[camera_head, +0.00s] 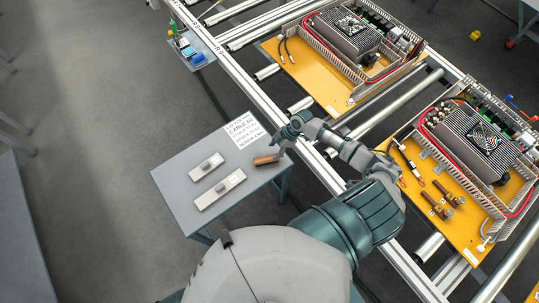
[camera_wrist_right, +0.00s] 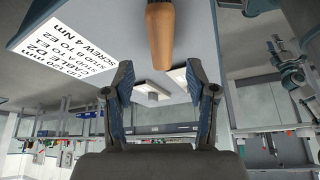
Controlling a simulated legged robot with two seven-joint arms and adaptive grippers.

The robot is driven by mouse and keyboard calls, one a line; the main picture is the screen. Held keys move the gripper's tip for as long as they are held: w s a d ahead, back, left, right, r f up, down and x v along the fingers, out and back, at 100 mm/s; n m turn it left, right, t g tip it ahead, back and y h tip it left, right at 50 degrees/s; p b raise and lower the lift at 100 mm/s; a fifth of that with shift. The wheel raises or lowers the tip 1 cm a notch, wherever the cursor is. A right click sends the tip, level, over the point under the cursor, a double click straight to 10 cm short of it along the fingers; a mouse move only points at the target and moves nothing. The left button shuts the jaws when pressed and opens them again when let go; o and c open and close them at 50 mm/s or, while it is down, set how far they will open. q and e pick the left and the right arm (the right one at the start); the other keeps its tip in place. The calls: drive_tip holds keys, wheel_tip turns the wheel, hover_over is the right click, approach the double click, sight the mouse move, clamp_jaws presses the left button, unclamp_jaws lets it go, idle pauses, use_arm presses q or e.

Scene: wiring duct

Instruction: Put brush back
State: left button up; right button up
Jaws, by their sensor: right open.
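The brush's brown handle (camera_head: 268,159) is at the right edge of the small grey table (camera_head: 170,172). In the right wrist view the handle (camera_wrist_right: 160,35) points down from the top edge, and the rest of the brush is out of frame. My right gripper (camera_head: 282,143) is right by the brush at the table's edge. In the wrist view its two blue-padded fingers (camera_wrist_right: 160,78) are spread, with nothing between them. The handle's end lies just beyond the fingertips, roughly centred. Whether they touch is unclear in the head view. My left gripper is not in view.
Two light plates with grey blocks (camera_head: 207,167) (camera_head: 219,189) lie on the table. A printed sheet (camera_head: 243,130) lies at its back corner. The conveyor rail (camera_head: 262,100) runs close by on the right, carrying yellow boards with electronics (camera_head: 440,205).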

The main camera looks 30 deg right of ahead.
drive_tip(key=v, duration=0.4)
drive_tip(key=shift+a+r, duration=0.1)
drive_tip(key=shift+r, duration=0.05)
